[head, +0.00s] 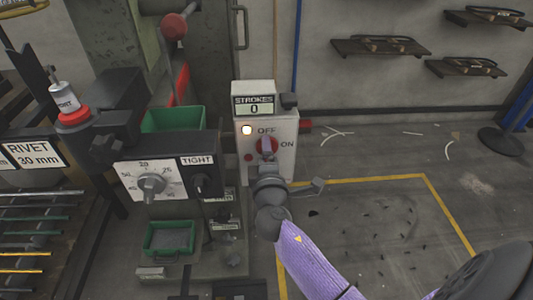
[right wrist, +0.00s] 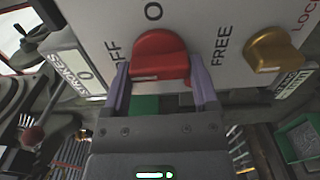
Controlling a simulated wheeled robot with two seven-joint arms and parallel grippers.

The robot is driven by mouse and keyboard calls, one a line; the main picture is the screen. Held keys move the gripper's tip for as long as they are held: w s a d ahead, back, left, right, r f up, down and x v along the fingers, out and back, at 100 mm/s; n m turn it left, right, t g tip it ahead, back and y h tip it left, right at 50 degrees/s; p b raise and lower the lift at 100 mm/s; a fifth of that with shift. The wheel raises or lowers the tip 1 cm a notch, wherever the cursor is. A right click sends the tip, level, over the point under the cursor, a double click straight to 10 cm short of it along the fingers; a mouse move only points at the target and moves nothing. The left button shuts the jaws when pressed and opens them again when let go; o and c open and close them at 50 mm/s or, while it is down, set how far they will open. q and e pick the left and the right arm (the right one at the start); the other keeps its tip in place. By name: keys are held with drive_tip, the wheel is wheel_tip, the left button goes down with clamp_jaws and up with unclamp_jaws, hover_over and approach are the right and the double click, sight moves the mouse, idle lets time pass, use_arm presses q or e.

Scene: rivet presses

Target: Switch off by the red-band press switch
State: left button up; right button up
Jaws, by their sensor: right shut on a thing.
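The switch is a red rotary knob (head: 273,147) on the front of a white control box (head: 284,160), between the words OFF and ON. My right gripper (head: 267,150) is at this knob in the head view. In the right wrist view the red knob (right wrist: 158,52) sits between the two purple fingers of my right gripper (right wrist: 160,72), which is shut on it. A pale mark shows on the knob's near edge. My left gripper is out of view.
A counter (head: 254,105) reading STROKES 0 tops the box. A brass knob (right wrist: 274,49) marked FREE and LOCK is close by in the right wrist view. A dial panel (head: 150,184), a TIGHT knob (head: 201,186) and green bins (head: 170,238) stand left. Floor at right is mostly open.

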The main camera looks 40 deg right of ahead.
drive_tip(key=o, duration=1.1)
drive_tip(key=p+v, duration=0.1)
drive_tip(key=v, duration=0.9)
